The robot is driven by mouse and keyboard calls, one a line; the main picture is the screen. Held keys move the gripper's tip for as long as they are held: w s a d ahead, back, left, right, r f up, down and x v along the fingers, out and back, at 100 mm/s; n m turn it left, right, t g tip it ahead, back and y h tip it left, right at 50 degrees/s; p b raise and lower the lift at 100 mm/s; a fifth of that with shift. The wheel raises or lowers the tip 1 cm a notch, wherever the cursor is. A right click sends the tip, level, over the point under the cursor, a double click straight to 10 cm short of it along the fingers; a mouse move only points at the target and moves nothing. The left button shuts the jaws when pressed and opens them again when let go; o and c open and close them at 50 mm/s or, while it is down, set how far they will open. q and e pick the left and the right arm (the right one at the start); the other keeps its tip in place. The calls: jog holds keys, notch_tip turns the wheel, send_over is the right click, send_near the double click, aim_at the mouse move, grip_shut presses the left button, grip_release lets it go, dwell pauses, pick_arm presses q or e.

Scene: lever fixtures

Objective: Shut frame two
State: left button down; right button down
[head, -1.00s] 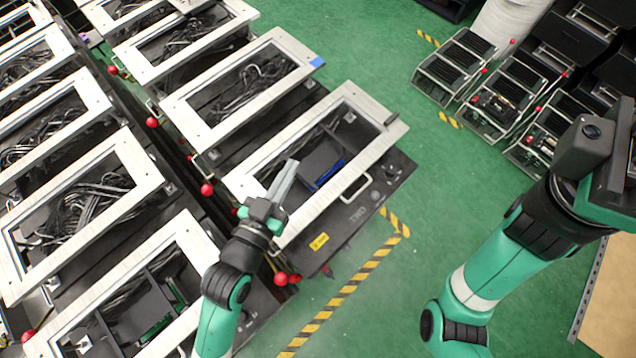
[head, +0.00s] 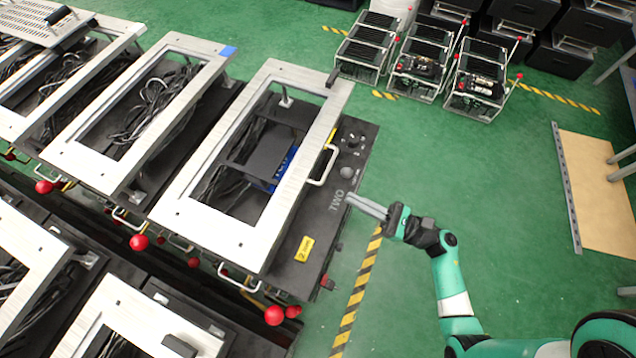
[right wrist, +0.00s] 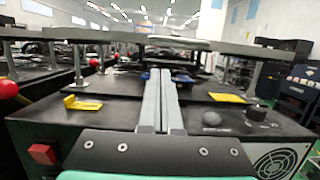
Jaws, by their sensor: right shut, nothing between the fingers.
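Frame two is a brushed-metal rectangular frame (head: 318,128) above a black box marked TWO (head: 335,222). In the right wrist view the frame (right wrist: 160,40) stands raised on thin posts, with a gap over the box (right wrist: 115,118). A white handle (head: 325,166) sticks out from its right side. My right gripper (head: 350,199) is shut and empty, just right of the box's front edge in the head view, pointing at the box. In the right wrist view its fingers (right wrist: 160,78) lie together, pointing towards the gap below the frame. My left gripper is not in view.
Similar raised frames (head: 150,110) stand close on the left, with red ball knobs (head: 274,315) along their row. Black racks (head: 425,60) stand at the back. Green floor (head: 400,140) is free to the right; a tan board (head: 597,185) lies farther right.

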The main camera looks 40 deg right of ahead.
aim_at(310, 173)
jog(key=x, duration=0.9)
jog(key=shift+w+a, duration=0.15)
jog(key=shift+w, duration=0.1)
jog(key=shift+r, duration=0.15)
notch_tip(310, 173, up, 2)
jog(key=shift+r+p, duration=0.1)
jog(key=shift+p, duration=0.45)
jog(key=shift+s, duration=0.1)
